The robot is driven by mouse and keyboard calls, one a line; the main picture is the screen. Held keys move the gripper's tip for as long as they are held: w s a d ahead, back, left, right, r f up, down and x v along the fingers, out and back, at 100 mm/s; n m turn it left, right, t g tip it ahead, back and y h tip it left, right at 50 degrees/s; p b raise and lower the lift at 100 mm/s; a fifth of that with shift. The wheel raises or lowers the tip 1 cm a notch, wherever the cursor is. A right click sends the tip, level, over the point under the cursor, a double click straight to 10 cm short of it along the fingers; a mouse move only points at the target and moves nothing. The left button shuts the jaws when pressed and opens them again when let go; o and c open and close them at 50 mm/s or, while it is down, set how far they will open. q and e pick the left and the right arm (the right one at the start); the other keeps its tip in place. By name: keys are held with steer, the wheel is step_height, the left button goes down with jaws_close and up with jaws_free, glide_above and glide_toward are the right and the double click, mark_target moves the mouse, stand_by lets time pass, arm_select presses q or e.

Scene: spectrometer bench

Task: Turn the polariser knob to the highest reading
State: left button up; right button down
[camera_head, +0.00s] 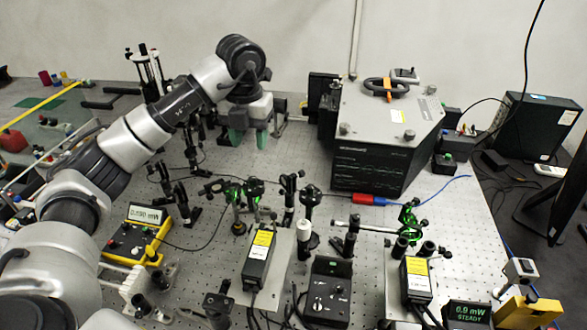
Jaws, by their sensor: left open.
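My left gripper (258,133) hangs over the back middle of the bench, fingers pointing down, open, with nothing seen between them. A small display (468,314) at the lower right reads "0.9 mW STEADY". A yellow power meter (146,214) at the left has a lit screen in mW; its digits are too small to read surely. Green-lit optic mounts stand at the middle (253,188) and at the right (409,216). I cannot tell which of these carries the polariser knob. The left gripper is behind and apart from them. My right gripper is out of view.
A black control box (328,291) with small knobs stands at the front middle. A large grey and black instrument (376,135) stands at the back right. Yellow-labelled modules (257,257) and several posts crowd the front. Bare perforated bench (325,165) shows right of the gripper.

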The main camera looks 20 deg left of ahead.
arm_select(q)
steer(key=p, duration=0.2)
glide_above(252, 178)
steer(key=f, duration=0.5)
steer(key=shift+w+a+f, duration=0.1)
steer(key=shift+a+f, duration=0.1)
steer(key=shift+f, duration=0.2)
steer(key=f, duration=0.3)
steer(key=f+p, duration=0.1)
steer(key=shift+d+f, duration=0.3)
steer(key=shift+a+f, duration=0.1)
steer(key=shift+f, duration=0.3)
steer(key=shift+c, duration=0.3)
steer(key=c, duration=0.7)
jaws_close()
steer(key=shift+f, duration=0.1)
steer(key=shift+f+b, duration=0.1)
steer(key=shift+b, duration=0.45)
steer(key=shift+m, duration=0.5)
steer(key=shift+r, duration=0.2)
steer(key=o, duration=0.8)
jaws_free()
steer(key=shift+c, duration=0.2)
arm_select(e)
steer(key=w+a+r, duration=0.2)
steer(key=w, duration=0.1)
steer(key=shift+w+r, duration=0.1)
